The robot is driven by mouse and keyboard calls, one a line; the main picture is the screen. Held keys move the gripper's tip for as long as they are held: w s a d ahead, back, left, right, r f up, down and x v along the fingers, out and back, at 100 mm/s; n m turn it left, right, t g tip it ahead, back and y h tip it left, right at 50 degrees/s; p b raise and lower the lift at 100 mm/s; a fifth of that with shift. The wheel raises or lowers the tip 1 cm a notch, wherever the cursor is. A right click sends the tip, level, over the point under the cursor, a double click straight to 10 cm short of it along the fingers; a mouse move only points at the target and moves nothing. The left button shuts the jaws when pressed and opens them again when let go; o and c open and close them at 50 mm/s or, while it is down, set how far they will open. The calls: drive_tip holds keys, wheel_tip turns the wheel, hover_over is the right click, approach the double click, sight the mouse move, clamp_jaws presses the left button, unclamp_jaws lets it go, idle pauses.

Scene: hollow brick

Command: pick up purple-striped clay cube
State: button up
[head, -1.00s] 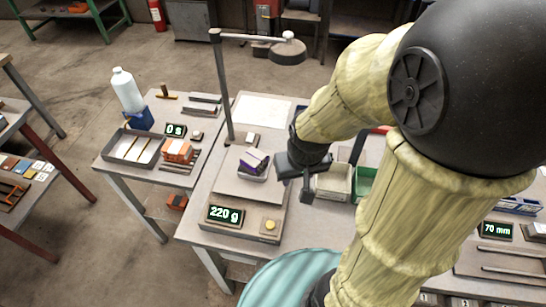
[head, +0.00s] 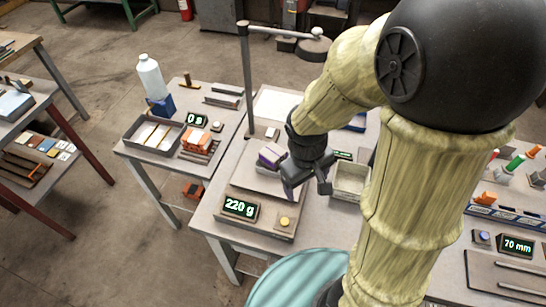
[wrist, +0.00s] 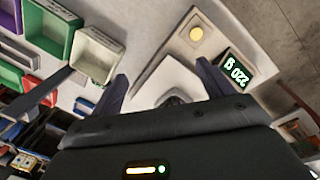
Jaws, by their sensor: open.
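The scale's display (head: 240,207) reads 220 g. My gripper (head: 307,190) is open and empty, to the right and front of the cube, beside the plate's right edge; the arm's end hides part of the cube's surroundings. In the wrist view my open fingers (wrist: 165,88) straddle a pale plate surface, and I cannot make out the cube there.
A pale open bin (head: 350,181) stands right of my gripper; it also shows in the wrist view (wrist: 97,52) beside a green bin (wrist: 50,28). A lamp post (head: 247,80) rises behind the scale. A second bench on the left holds a white bottle (head: 151,77) and a tray (head: 152,139).

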drive_tip(key=w+a+n+t+h, duration=0.2)
drive_tip(key=a+n+t+h, duration=0.2)
drive_tip(key=a+n, duration=0.6)
drive_tip(key=w+a+f+n+t+h, duration=0.1)
drive_tip(key=a+n+t+h, duration=0.3)
drive_tip(key=a+n, duration=0.5)
drive_tip(key=shift+w+a+n+t+h, duration=0.45)
drive_tip(key=shift+w+n, duration=0.4)
drive_tip(key=shift+n, duration=0.35)
drive_tip(key=shift+d, duration=0.1)
drive_tip(key=p, duration=0.3)
approach(273, 158)
drive_tip(key=w, duration=0.1)
drive_tip(key=w+d, duration=0.1)
drive_tip(key=w, duration=0.1)
drive_tip(key=w+d+f, duration=0.1)
drive_tip(key=shift+w+f, duration=0.15)
drive_tip(key=shift+w, duration=0.2)
drive_tip(key=shift+f, duration=0.1)
